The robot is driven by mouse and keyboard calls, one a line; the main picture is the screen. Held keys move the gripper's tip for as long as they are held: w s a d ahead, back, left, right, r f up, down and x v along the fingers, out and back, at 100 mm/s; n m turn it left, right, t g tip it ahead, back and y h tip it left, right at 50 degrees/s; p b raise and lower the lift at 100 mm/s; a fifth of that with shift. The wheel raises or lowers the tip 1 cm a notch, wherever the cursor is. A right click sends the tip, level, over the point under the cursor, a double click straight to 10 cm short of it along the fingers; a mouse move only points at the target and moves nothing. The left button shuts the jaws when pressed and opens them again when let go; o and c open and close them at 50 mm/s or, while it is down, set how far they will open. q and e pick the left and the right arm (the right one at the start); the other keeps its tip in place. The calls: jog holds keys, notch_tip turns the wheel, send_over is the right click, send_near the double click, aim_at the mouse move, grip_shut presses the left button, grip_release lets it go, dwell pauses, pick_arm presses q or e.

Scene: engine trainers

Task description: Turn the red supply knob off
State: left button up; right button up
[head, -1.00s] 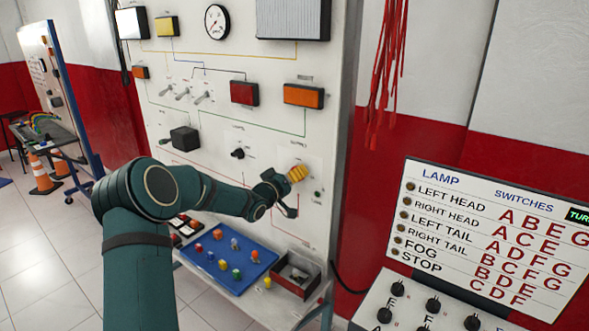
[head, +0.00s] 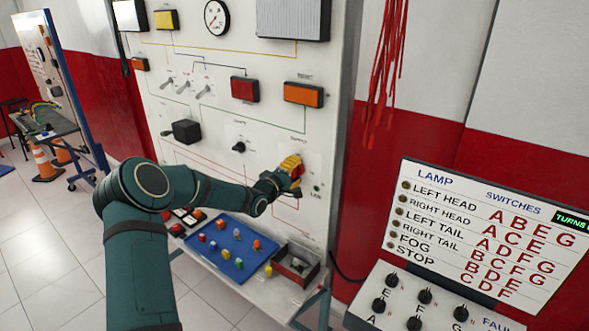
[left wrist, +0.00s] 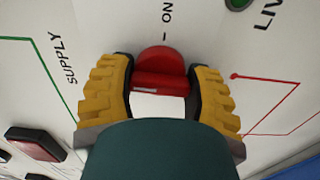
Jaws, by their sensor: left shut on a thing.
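The red supply knob (left wrist: 158,70) is on the white trainer panel (left wrist: 60,20), with SUPPLY printed to its left and ON above it in the left wrist view. My left gripper (left wrist: 160,88) is shut on the knob, with one yellow ribbed finger on each side of its grip bar. In the head view my left gripper (head: 292,168) is at the right part of the panel, and a little red shows beside its fingers. My right gripper is in neither view.
A green lamp (head: 316,188) is right of the gripper. Below are a shelf with a blue tray (head: 225,238) of small coloured parts and a red-edged box (head: 292,262). A black knob (head: 239,147) is to the left. A lamp-and-switches board (head: 490,230) stands at right.

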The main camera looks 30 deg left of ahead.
pick_arm(q)
jog(key=shift+n, duration=0.4)
jog(key=o, duration=1.2)
jog(key=s, duration=1.2)
jog(key=shift+a, duration=0.45)
